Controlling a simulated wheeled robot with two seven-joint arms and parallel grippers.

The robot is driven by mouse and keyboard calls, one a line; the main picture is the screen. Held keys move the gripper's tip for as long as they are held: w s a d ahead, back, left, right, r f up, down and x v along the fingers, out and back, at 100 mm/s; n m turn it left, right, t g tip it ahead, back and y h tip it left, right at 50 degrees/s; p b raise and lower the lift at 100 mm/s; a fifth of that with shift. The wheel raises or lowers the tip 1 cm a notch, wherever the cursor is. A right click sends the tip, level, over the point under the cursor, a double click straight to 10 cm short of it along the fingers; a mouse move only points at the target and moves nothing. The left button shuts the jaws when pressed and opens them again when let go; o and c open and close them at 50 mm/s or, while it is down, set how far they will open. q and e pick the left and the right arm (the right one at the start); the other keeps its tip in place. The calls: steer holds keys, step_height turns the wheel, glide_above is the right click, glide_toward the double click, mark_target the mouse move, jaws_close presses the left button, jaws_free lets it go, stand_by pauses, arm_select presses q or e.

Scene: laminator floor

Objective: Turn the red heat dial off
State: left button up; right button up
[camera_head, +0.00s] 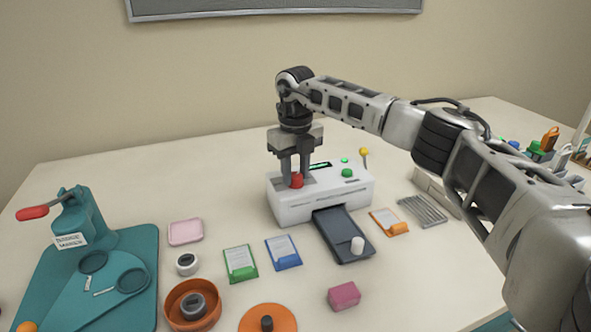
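The red heat dial (297,181) sits on the top left part of the white laminator (322,204). My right gripper (294,176) reaches down from above, with its fingers at the dial. The two fingers stand a little apart, with the dial at their tips. The fingers cover part of the dial, so I cannot tell whether they grip it or which way it points. The laminator also has a small green display, green buttons (347,173) and a yellow-tipped lever (364,153). My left gripper is not in view.
A dark tray (343,236) with a white knob extends from the laminator's front. A teal badge press (84,262) stands at left. Green (240,264) and blue (283,253) cards, a pink block (344,296) and an orange bowl (193,304) lie in front. A wire rack (422,210) lies at right.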

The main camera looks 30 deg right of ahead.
mark_target(295, 175)
steer(key=shift+r+n+p, duration=0.1)
steer(key=shift+n+p, duration=0.2)
steer(key=shift+n, duration=0.1)
steer(key=shift+n+p, duration=0.45)
steer(key=shift+n, duration=0.55)
steer(key=shift+w+n+p, duration=0.1)
steer(key=shift+n+p, duration=0.4)
steer(key=shift+n, duration=1.5)
steer(key=o, duration=1)
step_height(295, 175, up, 16)
steer(key=shift+b, duration=0.5)
